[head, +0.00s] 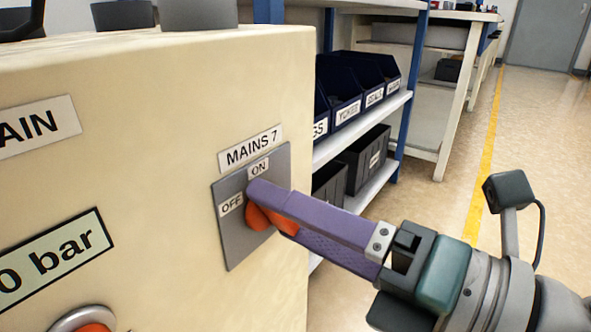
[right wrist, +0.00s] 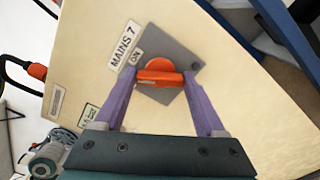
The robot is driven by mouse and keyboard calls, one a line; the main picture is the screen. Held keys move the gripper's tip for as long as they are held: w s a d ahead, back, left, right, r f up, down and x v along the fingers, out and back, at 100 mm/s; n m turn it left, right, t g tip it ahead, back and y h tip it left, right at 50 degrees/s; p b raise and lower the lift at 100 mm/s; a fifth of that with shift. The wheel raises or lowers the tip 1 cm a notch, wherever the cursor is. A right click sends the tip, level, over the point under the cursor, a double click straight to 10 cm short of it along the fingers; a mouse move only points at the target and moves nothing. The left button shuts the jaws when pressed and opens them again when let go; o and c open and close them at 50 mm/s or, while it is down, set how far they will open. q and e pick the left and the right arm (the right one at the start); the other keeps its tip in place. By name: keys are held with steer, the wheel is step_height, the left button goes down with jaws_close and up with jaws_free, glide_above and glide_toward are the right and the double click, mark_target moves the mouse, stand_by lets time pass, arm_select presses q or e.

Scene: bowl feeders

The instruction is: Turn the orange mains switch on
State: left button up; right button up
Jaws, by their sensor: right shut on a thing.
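The orange mains switch (head: 257,219) is a rotary knob on a grey plate (head: 236,250) on the side of a cream cabinet. The plate carries an ON label (head: 258,168) at its top and an OFF label (head: 231,204) at its left. My right gripper (head: 268,208), with purple fingers, is shut on the knob's handle and hides part of it. In the right wrist view the handle (right wrist: 160,78) lies crosswise between the two fingertips. I cannot tell for certain which label the handle points to. My left gripper is not in view.
A MAINS 7 label (head: 251,148) sits above the plate. An orange part in a metal ring (head: 86,322) is low on the cabinet's left. Blue shelving (head: 362,190) with dark bins stands behind the cabinet. The floor (head: 440,205) at right is open.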

steer(key=shift+m+p, duration=1.5)
steer(key=shift+m, duration=1.3)
steer(key=o, duration=1.3)
steer(key=shift+d, duration=0.1)
